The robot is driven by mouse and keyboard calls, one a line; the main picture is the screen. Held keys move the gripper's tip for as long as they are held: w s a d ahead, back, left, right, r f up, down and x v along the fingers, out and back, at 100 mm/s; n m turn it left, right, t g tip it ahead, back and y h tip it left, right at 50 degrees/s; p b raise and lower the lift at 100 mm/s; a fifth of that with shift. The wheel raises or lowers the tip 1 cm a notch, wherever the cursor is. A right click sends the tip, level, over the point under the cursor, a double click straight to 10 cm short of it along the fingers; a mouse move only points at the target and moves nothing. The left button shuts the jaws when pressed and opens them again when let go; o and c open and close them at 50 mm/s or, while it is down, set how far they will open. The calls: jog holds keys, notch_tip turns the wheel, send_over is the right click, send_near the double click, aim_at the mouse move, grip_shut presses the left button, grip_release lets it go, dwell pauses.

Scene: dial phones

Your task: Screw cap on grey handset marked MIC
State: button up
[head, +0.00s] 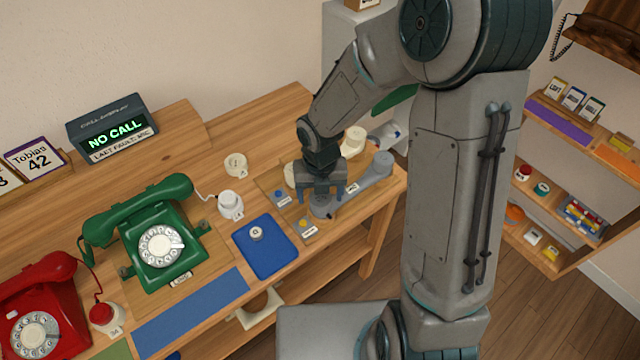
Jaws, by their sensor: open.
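A grey handset (357,188) lies on a wooden board at the right end of the table. One round end (383,161) is at its far right; the other round end (323,209) is at its near left, under my gripper. My gripper (322,194) points down with its fingers open, one on each side of that near-left end. I cannot tell if they touch it. A small label sits on the handset, too small to read. I cannot make out whether a cap sits on the near-left end. A small pale round part (256,233) lies on a blue tray (268,257).
A cream handset (354,141) lies just behind the grey one. A green dial phone (160,235) and a red phone (45,310) stand to the left. A display (112,129) reads "NO CALL" and "LAST FAULT: MIC". Small labelled pieces (306,225) sit close to my gripper.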

dwell(0.8)
jog(key=c, duration=0.9)
jog(key=m, duration=0.2)
jog(key=shift+f+m, duration=0.1)
jog(key=shift+m, duration=0.2)
jog(key=m, duration=0.4)
jog(key=shift+b, duration=0.35)
